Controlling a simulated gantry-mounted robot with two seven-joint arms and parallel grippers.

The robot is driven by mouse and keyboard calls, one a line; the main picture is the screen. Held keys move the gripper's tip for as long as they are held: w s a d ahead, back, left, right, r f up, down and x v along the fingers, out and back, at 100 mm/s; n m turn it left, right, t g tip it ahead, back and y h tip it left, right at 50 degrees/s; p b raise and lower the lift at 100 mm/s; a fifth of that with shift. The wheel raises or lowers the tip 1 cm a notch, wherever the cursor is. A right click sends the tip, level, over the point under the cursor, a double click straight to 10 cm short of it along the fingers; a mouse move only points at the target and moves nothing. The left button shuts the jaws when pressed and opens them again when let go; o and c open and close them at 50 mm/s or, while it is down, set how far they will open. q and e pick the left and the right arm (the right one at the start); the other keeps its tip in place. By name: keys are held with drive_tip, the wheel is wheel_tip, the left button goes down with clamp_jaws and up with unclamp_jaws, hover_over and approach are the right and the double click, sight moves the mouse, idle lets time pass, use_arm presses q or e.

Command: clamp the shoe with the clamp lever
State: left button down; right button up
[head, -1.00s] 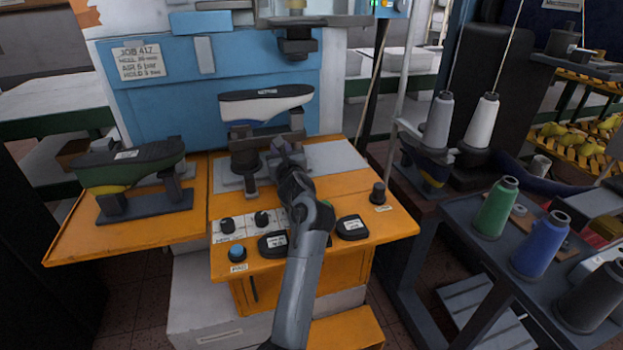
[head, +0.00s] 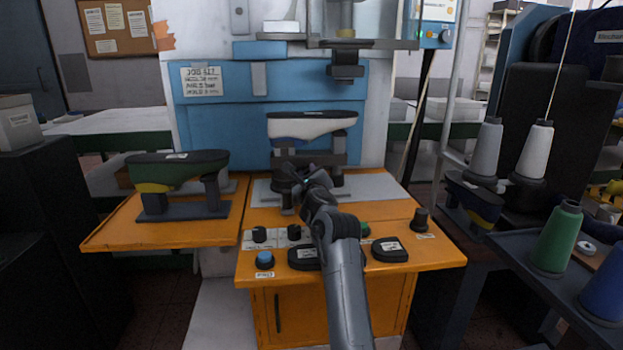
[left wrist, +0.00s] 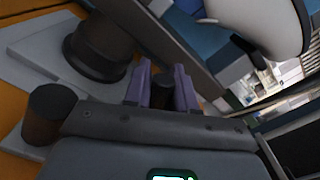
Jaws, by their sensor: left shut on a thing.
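The shoe (head: 312,126), black on top with a white middle and blue below, sits upside down on a dark last stand on the grey plate of the orange station. In the left wrist view its white and dark body (left wrist: 258,20) fills the upper right. My left gripper (head: 303,181) reaches in front of the stand, below the shoe. In the left wrist view its two purple-grey fingers (left wrist: 163,82) are shut on a dark round grip, which appears to be the clamp lever's handle (left wrist: 160,97). The rest of the lever is hidden. My right gripper does not show.
A second shoe, green and yellow (head: 178,170), stands on the left orange shelf. Black pads, knobs and a blue button (head: 265,259) line the station's front. A press head (head: 346,70) hangs above the shoe. Thread spools (head: 558,238) stand at right.

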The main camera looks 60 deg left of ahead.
use_arm(q)
drive_tip(key=c, duration=1)
unclamp_jaws()
drive_tip(key=shift+a, duration=0.15)
drive_tip(key=shift+s+d+r+p, duration=0.1)
drive_tip(key=shift+s+d+p, duration=0.15)
drive_tip(key=shift+d, duration=0.4)
drive_tip(key=p+v, duration=0.2)
drive_tip(key=v, duration=0.7)
drive_tip(key=shift+s+d+p, duration=0.1)
drive_tip(key=shift+d+p, duration=0.1)
drive_tip(key=shift+p, duration=0.2)
